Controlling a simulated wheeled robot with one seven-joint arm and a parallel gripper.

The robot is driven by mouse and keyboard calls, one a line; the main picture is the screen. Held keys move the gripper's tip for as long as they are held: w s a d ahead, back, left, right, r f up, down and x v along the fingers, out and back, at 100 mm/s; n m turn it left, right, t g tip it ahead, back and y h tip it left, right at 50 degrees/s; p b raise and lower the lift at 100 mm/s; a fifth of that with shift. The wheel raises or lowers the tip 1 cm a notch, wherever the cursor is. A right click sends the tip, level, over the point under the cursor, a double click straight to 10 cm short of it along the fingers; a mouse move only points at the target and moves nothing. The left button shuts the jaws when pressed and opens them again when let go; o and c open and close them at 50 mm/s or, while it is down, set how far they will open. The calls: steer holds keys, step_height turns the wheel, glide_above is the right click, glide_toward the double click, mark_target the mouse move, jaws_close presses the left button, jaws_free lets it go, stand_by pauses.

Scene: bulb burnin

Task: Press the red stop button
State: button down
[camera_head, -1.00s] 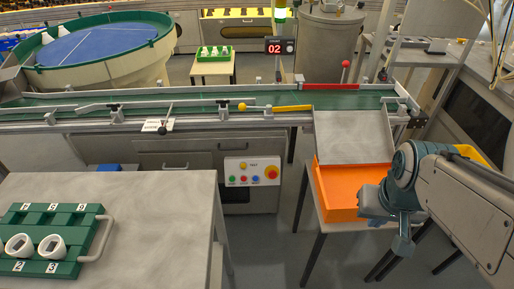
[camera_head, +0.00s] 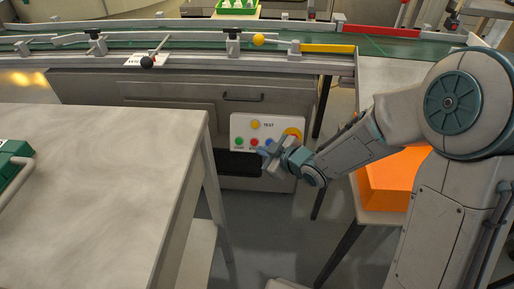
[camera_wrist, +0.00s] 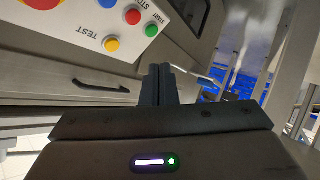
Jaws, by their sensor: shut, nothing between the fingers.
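The white control panel (camera_head: 240,125) is on the front of the grey machine below the conveyor. The small red stop button (camera_head: 254,142) sits between a green button (camera_head: 239,142) and a blue one (camera_head: 270,142). It also shows in the wrist view (camera_wrist: 133,17), beside the word STOP. My gripper (camera_head: 264,153) is in front of the panel's lower edge, close to the red and blue buttons. In the wrist view its fingers (camera_wrist: 158,70) are together and empty, with the buttons beyond their tips. I cannot tell whether they touch the panel; no contact with the red button shows.
A yellow TEST button (camera_head: 255,124) is above the row. A grey table (camera_head: 100,190) fills the left, and an orange bin (camera_head: 392,182) stands right, behind my arm.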

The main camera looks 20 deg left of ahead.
mark_target(254, 142)
steer(key=a, duration=0.1)
steer(key=a+f+y, duration=0.1)
steer(key=s+n, duration=0.1)
steer(key=shift+a+f+g+y, duration=0.25)
steer(key=shift+a+g+y, duration=0.05)
steer(key=shift+a+g, duration=0.1)
steer(key=shift+b, duration=0.3)
steer(key=shift+w+a+f+b, duration=0.2)
steer(key=shift+w+a+f, duration=0.15)
steer(key=shift+w+f, duration=0.65)
steer(key=shift+w+a+f+b, duration=0.15)
steer(key=shift+w+a+f, duration=0.3)
steer(key=shift+w, duration=1)
steer(key=shift+w+a+f+b, duration=0.25)
steer(key=shift+w+f, duration=0.5)
steer(key=shift+w, duration=0.45)
steer(key=shift+a, duration=0.1)
steer(key=shift+w+f, duration=0.2)
steer(key=shift+w, duration=0.15)
